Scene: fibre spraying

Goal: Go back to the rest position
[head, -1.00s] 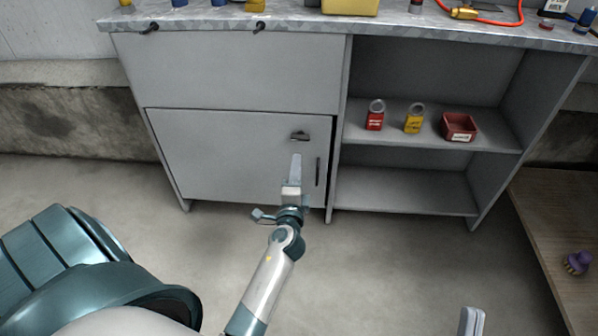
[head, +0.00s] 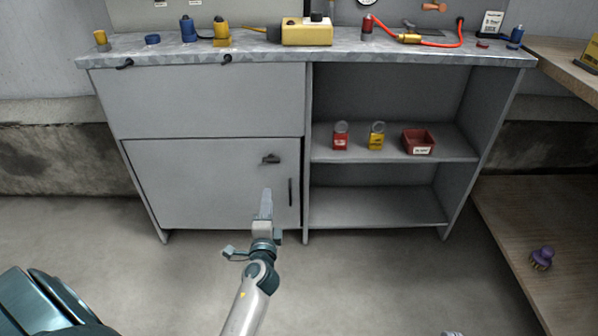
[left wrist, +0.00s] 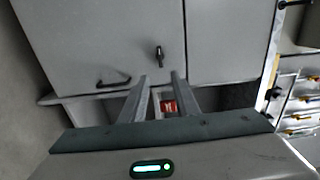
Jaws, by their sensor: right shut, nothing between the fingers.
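My left gripper (head: 265,200) is in front of the grey cabinet's lower door (head: 210,185), its fingers pointing at the door near the latch (head: 271,158). In the left wrist view the two fingers (left wrist: 160,76) stand apart with nothing held between them. A red item (left wrist: 169,106) shows in the gap, beyond the fingers. Only the tip of my right gripper (head: 452,333) shows, at the bottom edge of the head view; it is shut and empty.
The cabinet's worktop (head: 270,50) carries a yellow box (head: 306,32), bottles and a red hose (head: 445,42). A wooden shelf unit (head: 510,215) stands right, with a purple brush (head: 542,258). The floor between is clear.

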